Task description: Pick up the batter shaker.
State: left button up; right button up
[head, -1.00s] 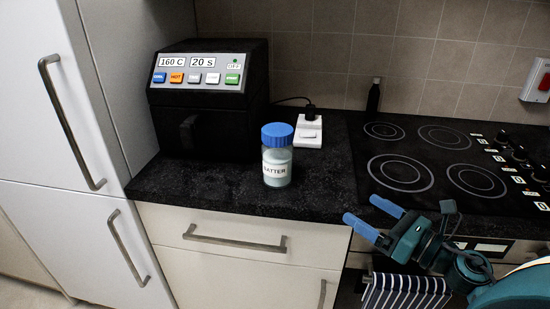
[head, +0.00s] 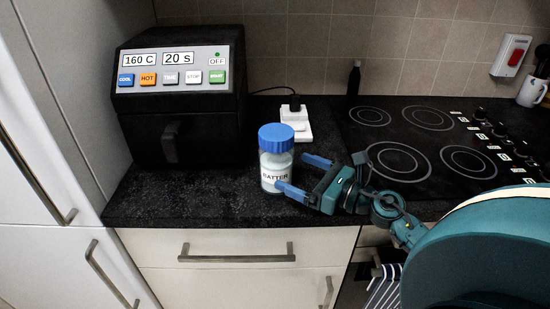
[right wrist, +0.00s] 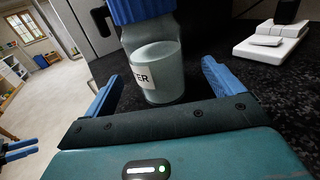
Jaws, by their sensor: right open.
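The batter shaker (head: 276,160) is a clear jar with a blue lid and a white label. It stands upright on the black counter, in front of the white socket block. My right gripper (head: 304,174) is open, its blue fingers pointing left at the shaker's right side. One fingertip overlaps the shaker's lower front in the head view; the other is behind its right edge. In the right wrist view the shaker (right wrist: 158,70) stands ahead, between the lines of the open fingers (right wrist: 160,88). I cannot tell whether a finger touches it. My left gripper is not in the head view.
A black air fryer (head: 180,100) stands left of the shaker. A white socket block (head: 296,122) with a plug is just behind it. The black hob (head: 425,145) lies to the right, with a dark bottle (head: 354,78) behind. Drawers (head: 235,250) are below the counter edge.

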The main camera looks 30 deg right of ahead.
aim_at(274, 163)
jog(key=p+x, duration=0.2)
jog(key=x, duration=0.3)
jog(key=shift+w+a, duration=0.3)
jog(key=shift+a, duration=0.05)
jog(key=shift+w+a+f, duration=0.1)
jog(key=shift+w+a, duration=0.15)
jog(key=shift+w, duration=0.25)
jog(key=shift+c, duration=0.3)
jog(key=c, duration=1.1)
